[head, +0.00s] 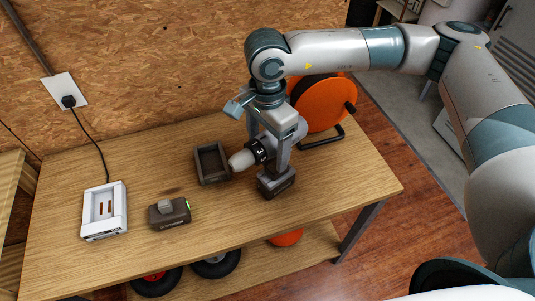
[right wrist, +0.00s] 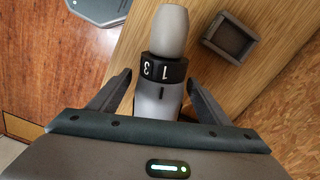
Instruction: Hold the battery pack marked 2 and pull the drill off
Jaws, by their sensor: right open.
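The drill (head: 240,160) stands upright on its battery pack (head: 277,182) on the workbench, its pale nose pointing left. Its dark numbered collar (right wrist: 163,69) shows in the right wrist view. My right gripper (head: 268,150) is above the drill, pointing down. Its open fingers (right wrist: 160,82) are on either side of the drill body; I cannot tell whether they touch it. A loose dark battery pack (head: 170,215) with a green light lies left of the drill. No mark 2 is readable on either pack. My left gripper is out of view.
A white charger (head: 103,210) is plugged into the wall outlet at the left of the bench (head: 130,260). A small dark open tray (head: 211,177) sits near the drill's nose. An orange cable reel (head: 318,105) stands behind right. The front left bench top is clear.

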